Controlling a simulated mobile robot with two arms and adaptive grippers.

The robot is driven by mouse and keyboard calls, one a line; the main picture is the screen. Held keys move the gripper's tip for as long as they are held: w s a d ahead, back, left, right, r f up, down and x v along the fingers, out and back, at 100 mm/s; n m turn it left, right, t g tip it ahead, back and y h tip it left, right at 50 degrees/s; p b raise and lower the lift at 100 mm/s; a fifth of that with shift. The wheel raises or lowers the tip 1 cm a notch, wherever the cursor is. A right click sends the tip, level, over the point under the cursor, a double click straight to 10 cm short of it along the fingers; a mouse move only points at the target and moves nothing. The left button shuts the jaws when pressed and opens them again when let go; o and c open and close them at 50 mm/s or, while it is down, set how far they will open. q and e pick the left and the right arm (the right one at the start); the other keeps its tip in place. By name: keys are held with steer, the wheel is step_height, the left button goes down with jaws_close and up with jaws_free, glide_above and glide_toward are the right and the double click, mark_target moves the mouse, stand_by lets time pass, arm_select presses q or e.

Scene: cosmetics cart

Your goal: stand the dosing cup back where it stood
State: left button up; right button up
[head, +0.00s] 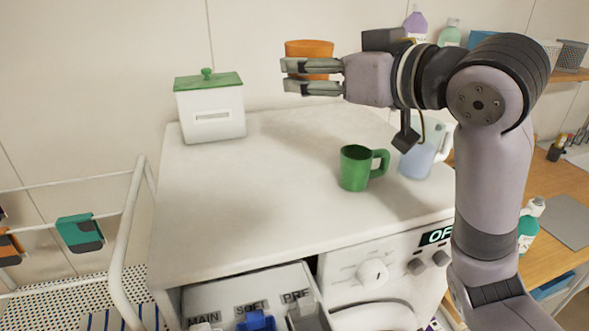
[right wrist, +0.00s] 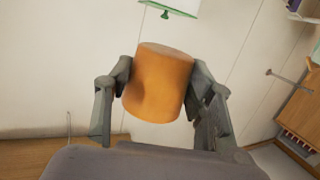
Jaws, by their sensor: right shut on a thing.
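The dosing cup, an orange tapered cup (head: 309,48), is held in the air above the back of the white washer top (head: 250,190). My right gripper (head: 290,77) is shut on it, with one finger on each side, as the right wrist view shows with the orange cup (right wrist: 158,84) between the fingers. The cup looks roughly upright in the head view and is clear of the top. Its lower part is partly hidden by the fingers. My left gripper is not in view.
A white box with a green lid (head: 211,117) stands at the back left of the top. A green mug (head: 355,168) and a pale blue jug (head: 419,150) stand at the right. The detergent drawer (head: 262,301) is open below the front edge. The middle of the top is clear.

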step_height(320, 180, down, 5)
steer(key=s+d, duration=0.2)
glide_above(319, 207)
step_height(319, 207, down, 8)
steer(key=shift+w+a+r+p, duration=0.15)
steer(key=shift+r+p, duration=0.1)
steer(key=shift+p, duration=0.2)
step_height(319, 207, down, 2)
steer(key=shift+f, duration=0.15)
steer(key=shift+d+f, duration=0.2)
steer(key=shift+f, duration=0.05)
step_height(319, 207, down, 3)
steer(key=shift+a+f, duration=0.1)
steer(key=shift+f, duration=0.3)
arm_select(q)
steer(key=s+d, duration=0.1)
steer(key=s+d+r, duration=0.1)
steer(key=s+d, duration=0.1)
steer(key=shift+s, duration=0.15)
arm_select(e)
steer(key=shift+f, duration=0.15)
